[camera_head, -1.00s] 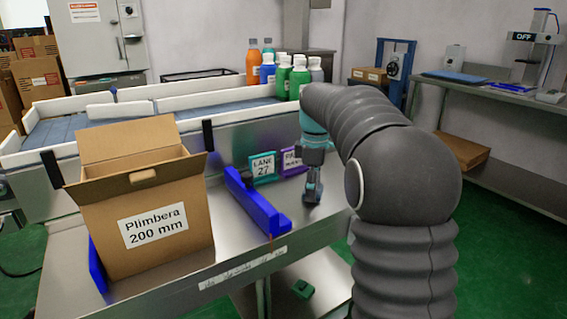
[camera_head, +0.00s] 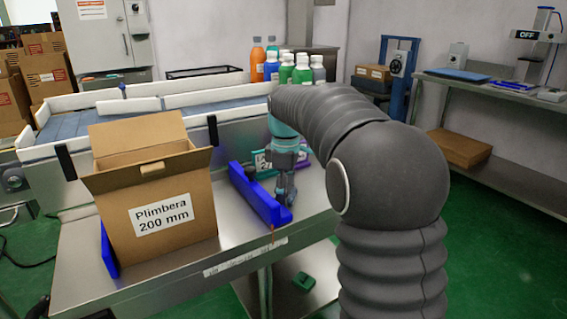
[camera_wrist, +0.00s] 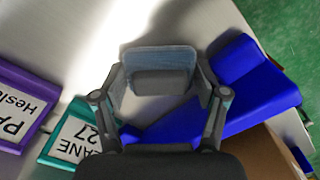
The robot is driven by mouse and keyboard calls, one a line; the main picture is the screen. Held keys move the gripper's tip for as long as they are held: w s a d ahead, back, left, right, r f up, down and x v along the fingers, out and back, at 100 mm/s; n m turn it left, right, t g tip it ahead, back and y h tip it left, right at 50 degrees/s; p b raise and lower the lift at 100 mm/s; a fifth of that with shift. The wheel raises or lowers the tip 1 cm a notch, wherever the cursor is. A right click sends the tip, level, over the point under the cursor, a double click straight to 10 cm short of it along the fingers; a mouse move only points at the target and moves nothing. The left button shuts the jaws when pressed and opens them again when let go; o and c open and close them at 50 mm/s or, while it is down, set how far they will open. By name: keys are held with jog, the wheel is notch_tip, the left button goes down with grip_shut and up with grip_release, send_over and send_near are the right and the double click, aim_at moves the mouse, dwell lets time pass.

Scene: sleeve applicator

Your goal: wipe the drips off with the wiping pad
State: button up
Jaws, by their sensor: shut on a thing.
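My gripper (camera_head: 287,190) is low over the steel bench, just right of the blue guide rail (camera_head: 257,197). In the wrist view my gripper (camera_wrist: 162,100) is shut on a grey-blue pad (camera_wrist: 158,58) with a dark grey block, which I take as the wiping pad. The blue rail (camera_wrist: 262,92) lies close on its right there. I cannot tell whether the pad touches the bench. No drips show clearly. A thin orange-brown mark (camera_head: 272,238) is at the bench's front edge, and I cannot tell what it is.
An open carton (camera_head: 160,240) labelled Plimbera 200 mm stands left of the rail. A teal LANE 27 sign (camera_wrist: 72,138) and a purple sign (camera_wrist: 22,110) stand nearby. A conveyor (camera_head: 190,106) runs behind, with several bottles.

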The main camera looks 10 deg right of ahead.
jog(key=shift+s+a+r+p, duration=0.1)
jog(key=shift+a+r+p, duration=0.1)
jog(key=shift+r+p, duration=0.15)
notch_tip(320, 180, up, 2)
jog(key=shift+d+r+p, duration=0.1)
jog(key=shift+r+p, duration=0.15)
jog(key=shift+p, duration=0.25)
jog(key=shift+r, duration=2.45)
